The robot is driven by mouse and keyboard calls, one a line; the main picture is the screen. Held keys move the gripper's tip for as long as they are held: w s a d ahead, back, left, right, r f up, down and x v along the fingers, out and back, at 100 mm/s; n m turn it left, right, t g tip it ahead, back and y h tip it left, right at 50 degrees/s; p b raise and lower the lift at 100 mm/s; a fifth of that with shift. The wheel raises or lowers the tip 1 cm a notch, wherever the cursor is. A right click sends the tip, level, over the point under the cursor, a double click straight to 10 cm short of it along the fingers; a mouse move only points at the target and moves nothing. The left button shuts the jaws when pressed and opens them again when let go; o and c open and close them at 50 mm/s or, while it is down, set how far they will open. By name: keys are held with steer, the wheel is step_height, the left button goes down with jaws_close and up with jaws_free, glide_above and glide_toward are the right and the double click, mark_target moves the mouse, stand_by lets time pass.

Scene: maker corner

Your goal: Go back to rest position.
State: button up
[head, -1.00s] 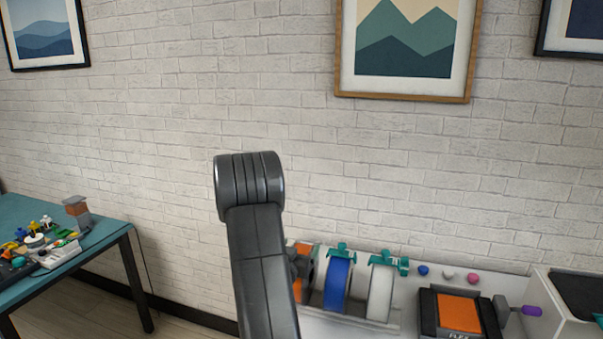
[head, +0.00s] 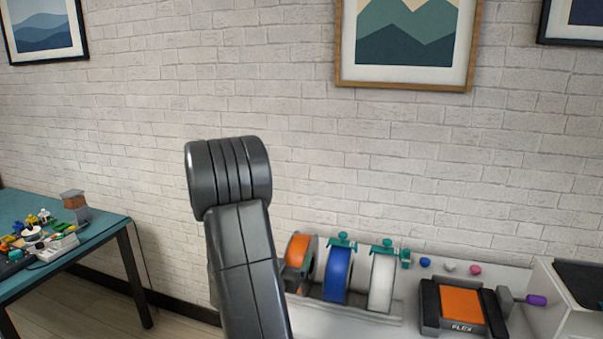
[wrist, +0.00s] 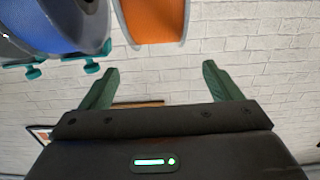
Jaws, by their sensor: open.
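My gripper (wrist: 168,85) shows in the wrist view with its two green fingers spread apart and nothing between them. The white brick wall lies behind the fingers, and an orange spool (wrist: 153,18) and a blue spool (wrist: 55,22) hang at the top of that view, apart from the fingers. In the head view my dark arm rises in the middle, and my gripper is hidden there.
A white bench (head: 345,325) holds the orange spool (head: 298,255), the blue spool (head: 337,275), a white spool (head: 382,280) and a black device with an orange top (head: 461,305). A teal table (head: 95,238) with small parts stands at left. Floor shows between them.

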glide_toward(299, 241)
steer(key=p+x, duration=0.1)
steer(key=x, duration=0.2)
steer(key=p+x, duration=0.1)
steer(key=x, duration=0.2)
steer(key=p+x, duration=0.1)
steer(key=x, duration=0.2)
steer(key=shift+w+d+r, duration=0.2)
steer(key=shift+w+r, duration=0.15)
step_height(299, 241, up, 3)
steer(key=p, duration=0.4)
steer(key=shift+s+a, duration=0.1)
steer(key=shift+s, duration=0.05)
steer(key=b+v, duration=0.4)
steer(key=v, duration=0.7)
steer(key=shift+s+f, duration=0.15)
steer(key=shift+f, duration=0.15)
steer(key=shift+r, duration=0.1)
